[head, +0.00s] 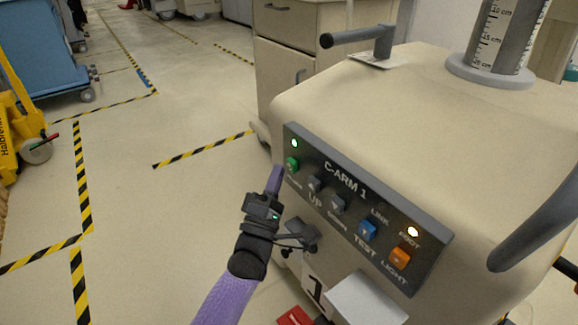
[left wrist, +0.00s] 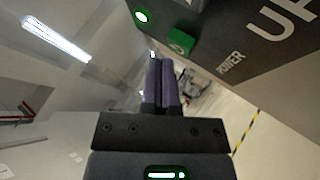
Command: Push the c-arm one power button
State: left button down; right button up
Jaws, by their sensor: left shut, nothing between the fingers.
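The C-arm 1 control panel (head: 350,200) is a dark strip on the front of a beige cart. Its green power button (head: 292,164) is at the panel's left end, below a lit green lamp (head: 294,143). In the left wrist view the power button (left wrist: 181,42) has a white symbol and the label POWER beside it. My left gripper (head: 275,178) is shut and empty. Its purple fingertips (left wrist: 160,70) are close to the power button, just below and left of it in the head view. I cannot tell whether they touch it. My right gripper is not in view.
A grey handle (head: 540,225) curves at the right. The floor at left is open, with striped tape.

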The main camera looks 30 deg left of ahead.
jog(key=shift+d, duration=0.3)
pick_arm(q)
jog(key=shift+w+d, duration=0.15)
jog(key=shift+w, duration=0.25)
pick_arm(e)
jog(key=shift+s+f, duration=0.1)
pick_arm(q)
jog(key=shift+w+d, duration=0.1)
jog(key=shift+w, duration=0.1)
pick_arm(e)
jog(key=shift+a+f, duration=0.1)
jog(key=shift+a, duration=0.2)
pick_arm(q)
jog(key=shift+s+a, duration=0.25)
jog(key=shift+s, duration=0.4)
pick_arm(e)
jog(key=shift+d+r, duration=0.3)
